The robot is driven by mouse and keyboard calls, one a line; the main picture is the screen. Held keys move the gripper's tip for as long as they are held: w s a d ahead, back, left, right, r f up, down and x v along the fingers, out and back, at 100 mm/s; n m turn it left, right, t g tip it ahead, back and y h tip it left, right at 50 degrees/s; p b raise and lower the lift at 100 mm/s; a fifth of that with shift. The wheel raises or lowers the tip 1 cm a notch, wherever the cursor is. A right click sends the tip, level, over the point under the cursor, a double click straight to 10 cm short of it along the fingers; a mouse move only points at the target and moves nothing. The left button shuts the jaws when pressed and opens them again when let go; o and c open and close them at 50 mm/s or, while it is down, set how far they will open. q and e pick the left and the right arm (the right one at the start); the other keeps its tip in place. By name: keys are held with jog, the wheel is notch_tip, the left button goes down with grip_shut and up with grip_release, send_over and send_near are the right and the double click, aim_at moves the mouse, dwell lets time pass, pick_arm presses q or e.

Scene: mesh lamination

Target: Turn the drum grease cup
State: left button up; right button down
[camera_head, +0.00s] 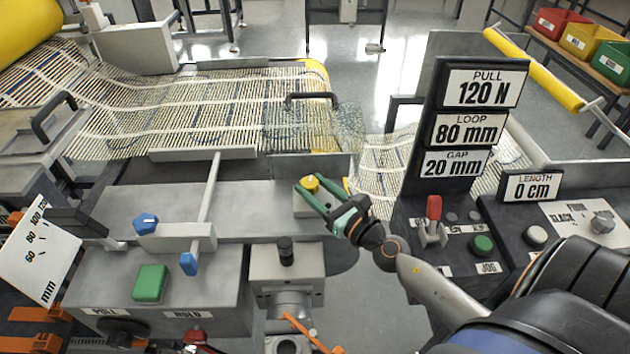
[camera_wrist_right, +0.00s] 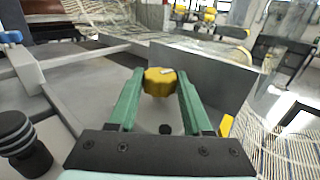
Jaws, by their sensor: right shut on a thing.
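The drum grease cup is a yellow lobed knob (camera_head: 311,183) on a grey block beside the machine's roller end, near the middle of the head view. In the right wrist view, the grease cup (camera_wrist_right: 160,82) sits between the tips of two green fingers, with a small pale mark on its top. My right gripper (camera_head: 311,188) reaches in from the lower right and is shut on the cup, one finger on each side. The fingers hide part of the cup's sides and base. My left gripper does not show in these frames.
A black knob (camera_head: 286,251) stands in front of the cup. A blue knob (camera_head: 146,223) and a green button (camera_head: 150,282) are to the left. The sign tower (camera_head: 438,85) and a red-handled lever (camera_head: 433,212) stand to the right. Wire mesh (camera_head: 200,110) lies behind.

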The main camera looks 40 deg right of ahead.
jog(key=shift+m+h+p, duration=0.3)
jog(key=shift+h, duration=0.1)
jog(key=shift+a+m+h+p, duration=0.2)
jog(key=shift+m+h+p, duration=0.7)
jog(key=shift+h, duration=0.5)
jog(key=shift+a+m+h+p, duration=0.1)
jog(key=shift+m+h+p, duration=0.2)
jog(key=shift+m+h, duration=0.6)
jog(key=shift+a+m+g+h, duration=0.1)
jog(key=shift+m+g+h, duration=0.5)
jog(key=shift+h, duration=0.8)
jog(key=shift+h, duration=0.3)
jog(key=shift+c, duration=1.6)
grip_release()
